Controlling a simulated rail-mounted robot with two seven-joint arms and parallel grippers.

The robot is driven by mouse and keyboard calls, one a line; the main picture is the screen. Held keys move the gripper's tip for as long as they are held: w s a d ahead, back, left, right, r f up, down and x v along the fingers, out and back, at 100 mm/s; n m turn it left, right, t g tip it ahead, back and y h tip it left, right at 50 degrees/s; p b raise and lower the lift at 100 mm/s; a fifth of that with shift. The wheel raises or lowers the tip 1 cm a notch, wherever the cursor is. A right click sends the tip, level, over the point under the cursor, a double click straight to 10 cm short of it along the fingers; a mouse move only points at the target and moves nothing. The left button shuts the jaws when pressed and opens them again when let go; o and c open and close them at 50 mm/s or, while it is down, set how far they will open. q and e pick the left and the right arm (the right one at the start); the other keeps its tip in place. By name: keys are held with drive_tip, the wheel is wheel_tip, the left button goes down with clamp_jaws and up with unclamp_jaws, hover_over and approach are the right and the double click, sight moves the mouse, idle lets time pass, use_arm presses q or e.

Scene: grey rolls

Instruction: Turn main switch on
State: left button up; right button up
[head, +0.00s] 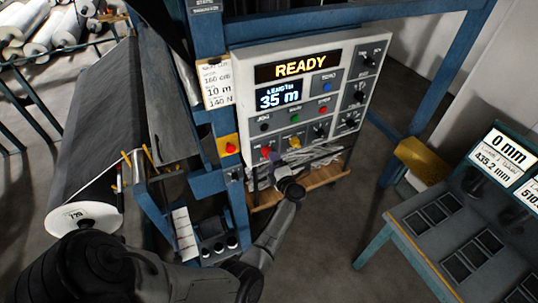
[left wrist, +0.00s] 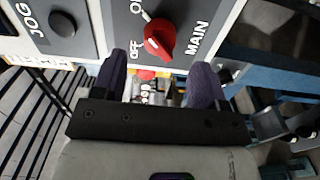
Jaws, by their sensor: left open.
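The main switch is a red rotary knob (left wrist: 160,40) on a grey plate lettered MAIN, with ON and OFF marks; I cannot tell for sure which mark it points to. In the head view the red knob (head: 266,151) is small, at the lower left of the white control panel (head: 240,95). My left gripper (head: 287,160) is just below the panel's lower edge. In the left wrist view its two dark fingers (left wrist: 160,78) are open and empty, with the knob just beyond the gap between them, apparently apart from them. My right gripper is not in view.
The panel display (head: 298,67) reads READY. A JOG button (left wrist: 62,23) is beside the switch plate. A red emergency button (head: 230,148) on yellow sits left of the panel. A blue frame post (head: 208,60) and a large grey roll (head: 85,215) stand left; a bench (head: 450,235) stands right.

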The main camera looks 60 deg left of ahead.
use_arm(q)
drive_tip(key=s+d+p, duration=0.1)
drive_tip(key=d, duration=0.8)
drive_tip(key=shift+s, duration=0.1)
idle(0.3)
